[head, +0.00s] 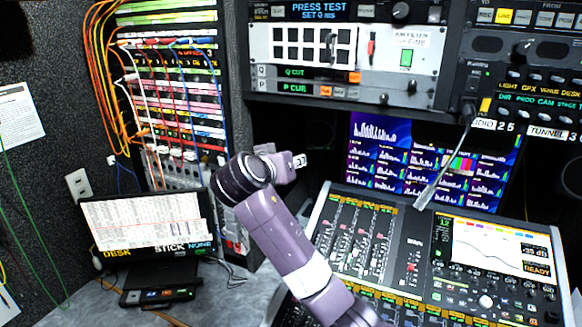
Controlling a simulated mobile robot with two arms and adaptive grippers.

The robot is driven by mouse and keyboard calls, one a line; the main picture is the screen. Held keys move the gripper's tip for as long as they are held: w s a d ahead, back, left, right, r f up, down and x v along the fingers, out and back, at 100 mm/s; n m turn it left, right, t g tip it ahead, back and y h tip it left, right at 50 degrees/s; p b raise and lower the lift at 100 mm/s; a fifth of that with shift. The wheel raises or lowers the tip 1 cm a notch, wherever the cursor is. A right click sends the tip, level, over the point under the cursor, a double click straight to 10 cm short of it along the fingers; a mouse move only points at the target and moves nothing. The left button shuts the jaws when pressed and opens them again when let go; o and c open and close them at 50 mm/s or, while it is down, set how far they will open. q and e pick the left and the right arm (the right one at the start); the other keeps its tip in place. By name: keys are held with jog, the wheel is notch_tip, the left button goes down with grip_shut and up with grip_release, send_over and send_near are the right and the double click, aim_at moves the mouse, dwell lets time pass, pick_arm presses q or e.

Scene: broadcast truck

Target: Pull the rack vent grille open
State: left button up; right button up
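The rack vent grille appears to be the pale panel with rows of dark square openings (314,44), high in the middle of the head view. It sits flat in the rack and looks closed. A small red piece (371,44) is at its right, beside a panel labelled "AIR FILTER" (410,48). One purple arm of mine rises from the bottom centre and bends at a dark joint well below and left of the grille. Its far end points right, in front of the dark space under the rack.
A mixing console (375,240) and a monitor with blue graphs (400,165) stand below the grille. A thin gooseneck (447,165) rises at right. A small screen (146,224) and a cabled patch rack (180,110) are at left.

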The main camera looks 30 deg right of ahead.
jog(key=shift+f, duration=0.55)
